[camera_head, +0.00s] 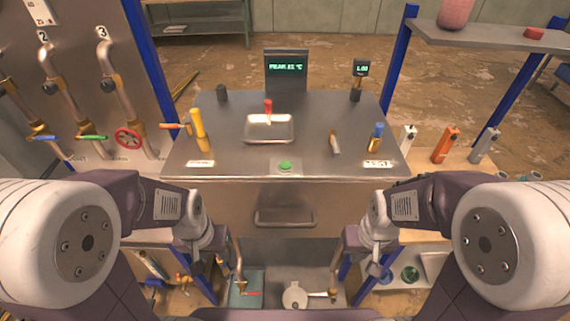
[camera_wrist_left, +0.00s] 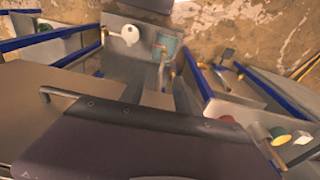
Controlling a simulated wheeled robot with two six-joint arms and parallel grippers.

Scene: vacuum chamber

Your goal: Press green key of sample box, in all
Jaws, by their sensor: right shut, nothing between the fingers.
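A round green key (camera_head: 286,166) sits on a small pale plate at the front edge of the metal bench (camera_head: 225,145). I cannot tell which object is the sample box. No gripper touches the key. Both my arms hang below the bench's front edge. My left gripper (camera_head: 222,262) is low at the left of the drawer front, and its fingers are too small and dark to read. My right gripper (camera_head: 375,270) is low at the right, shut and empty, well apart from the key.
The bench carries a tray (camera_head: 269,129), a display (camera_head: 286,70), a yellow-handled lever (camera_head: 198,123) and a blue-topped valve (camera_head: 376,134). A drawer handle (camera_head: 285,217) sticks out in front. A teal box (camera_head: 246,290) stands below. The space just above the key is clear.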

